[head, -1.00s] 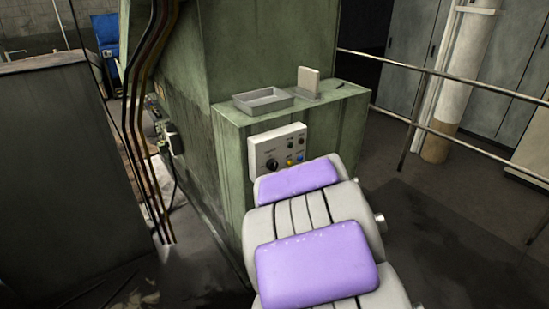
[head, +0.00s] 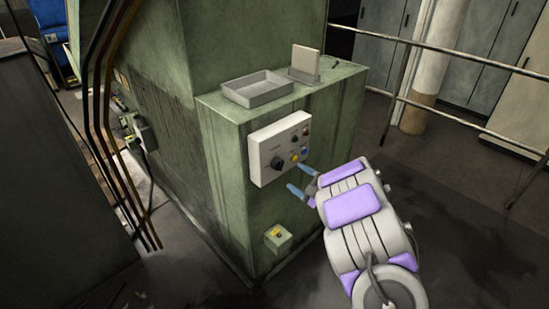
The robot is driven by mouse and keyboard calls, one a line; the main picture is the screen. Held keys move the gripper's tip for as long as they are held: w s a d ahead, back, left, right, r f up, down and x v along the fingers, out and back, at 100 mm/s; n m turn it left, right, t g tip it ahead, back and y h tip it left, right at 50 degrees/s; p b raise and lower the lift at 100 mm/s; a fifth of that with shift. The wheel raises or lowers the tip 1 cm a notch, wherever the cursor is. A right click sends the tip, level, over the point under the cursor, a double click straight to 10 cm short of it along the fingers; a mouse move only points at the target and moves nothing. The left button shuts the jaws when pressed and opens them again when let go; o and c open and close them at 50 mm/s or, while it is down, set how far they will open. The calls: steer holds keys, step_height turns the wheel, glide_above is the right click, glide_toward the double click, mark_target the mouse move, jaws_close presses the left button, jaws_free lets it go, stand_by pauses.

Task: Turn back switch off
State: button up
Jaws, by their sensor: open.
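A white control panel (head: 280,146) is fixed to the front of the green machine cabinet. It carries a large black rotary switch (head: 277,162) at its lower left and several small coloured buttons on its right side, among them a yellow one (head: 295,157) and a blue one. My gripper (head: 299,179) is in front of the panel's lower right, with its two blue fingers apart and nothing between them. The upper fingertip is near the panel's lower right edge; I cannot tell whether it touches. The black switch is in clear view.
A grey tray (head: 257,90) stands on the cabinet top (head: 337,75). Dark pipes (head: 101,130) run down at the left. Metal railings (head: 430,103) stand behind at the right.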

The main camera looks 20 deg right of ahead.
mark_target(282, 166)
steer(key=x, duration=0.8)
steer(key=shift+w+a+r+m+p, duration=0.1)
steer(key=shift+w+r+m+p, duration=0.2)
steer(key=shift+p, duration=0.35)
steer(key=m+p, duration=0.1)
steer(key=p, duration=0.1)
steer(key=shift+s+r+m+p, duration=0.1)
steer(key=shift+s+m+p, duration=0.1)
steer(key=shift+m+p, duration=0.15)
steer(key=m+p, duration=0.3)
steer(key=p, duration=0.3)
steer(key=m+p, duration=0.4)
steer(key=p, duration=0.1)
steer(key=shift+f+m+p, duration=0.35)
steer(key=shift+m+p, duration=0.3)
steer(key=shift+m, duration=0.2)
steer(key=shift+c, duration=0.3)
